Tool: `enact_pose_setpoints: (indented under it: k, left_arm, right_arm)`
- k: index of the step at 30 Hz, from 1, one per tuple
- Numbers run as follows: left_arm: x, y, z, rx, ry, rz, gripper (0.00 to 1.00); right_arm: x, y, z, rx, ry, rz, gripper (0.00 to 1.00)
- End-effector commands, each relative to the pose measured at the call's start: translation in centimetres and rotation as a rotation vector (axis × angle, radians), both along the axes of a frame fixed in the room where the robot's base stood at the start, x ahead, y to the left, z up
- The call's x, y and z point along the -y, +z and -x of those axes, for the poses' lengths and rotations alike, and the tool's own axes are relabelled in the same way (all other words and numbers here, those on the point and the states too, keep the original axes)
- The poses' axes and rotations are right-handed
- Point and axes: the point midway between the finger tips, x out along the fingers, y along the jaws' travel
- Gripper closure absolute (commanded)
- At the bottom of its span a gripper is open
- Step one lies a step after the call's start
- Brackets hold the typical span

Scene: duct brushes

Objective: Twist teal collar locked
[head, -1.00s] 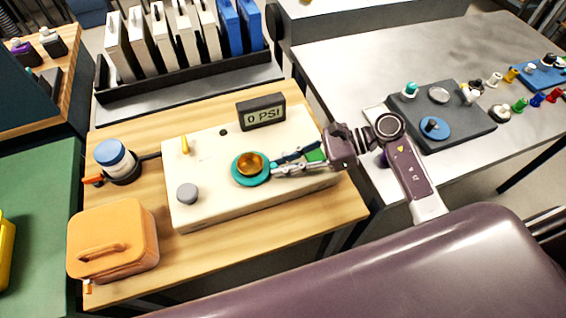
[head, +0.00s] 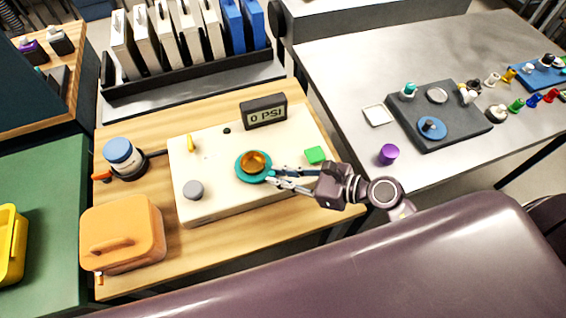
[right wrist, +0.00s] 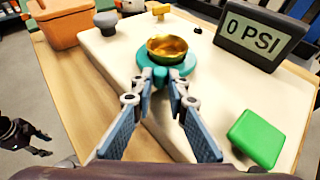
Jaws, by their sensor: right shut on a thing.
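The teal collar (head: 240,172) is a ring around a round golden part (head: 254,161) on the cream panel block. In the right wrist view the collar (right wrist: 186,66) has a short teal tab (right wrist: 160,78) on its near side. My right gripper (head: 271,177) reaches in from the right, and its fingertips (right wrist: 160,75) are shut on that tab. The fingers hide part of the collar's edge. A dark purple part at the left edge of the right wrist view looks like my left gripper (right wrist: 25,137); it is small there, and its jaws are unclear.
The cream block (head: 215,145) carries a display (head: 264,111) reading 0 PSI, a green square (head: 315,155), a grey knob (head: 193,190) and a yellow lever (head: 190,143). An orange case (head: 122,232) and blue-capped jar (head: 118,151) stand left. A purple cylinder (head: 388,154) is right.

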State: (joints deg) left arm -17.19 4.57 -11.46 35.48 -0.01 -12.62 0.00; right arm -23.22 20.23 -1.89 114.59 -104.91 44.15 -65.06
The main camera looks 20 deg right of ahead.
Motion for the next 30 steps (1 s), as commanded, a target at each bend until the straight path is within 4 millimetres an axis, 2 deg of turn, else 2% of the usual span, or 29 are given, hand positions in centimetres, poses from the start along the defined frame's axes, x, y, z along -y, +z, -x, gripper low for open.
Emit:
enact_pose_setpoints:
  k: [1, 12, 21, 30]
  left_arm:
    - [0.0, 1.7, 0.0, 0.0, 0.0, 0.0, 0.57]
    - [0.0, 7.7, 0.0, 0.0, 0.0, 0.0, 0.57]
    - [0.0, 10.0, 0.0, 0.0, 0.0, 0.0, 0.57]
    - [0.0, 10.7, 0.0, 0.001, 0.0, 0.0, 0.57]
  right_arm:
    - [-0.5, 0.8, 0.6, -0.007, -0.043, -0.004, 1.0]
    - [-2.7, 0.8, 1.7, -0.007, -0.381, -0.004, 1.0]
    - [-4.0, 0.3, 2.0, -0.003, -0.563, 0.001, 1.0]
    - [-4.5, 0.1, 2.0, -0.001, -0.641, 0.001, 1.0]
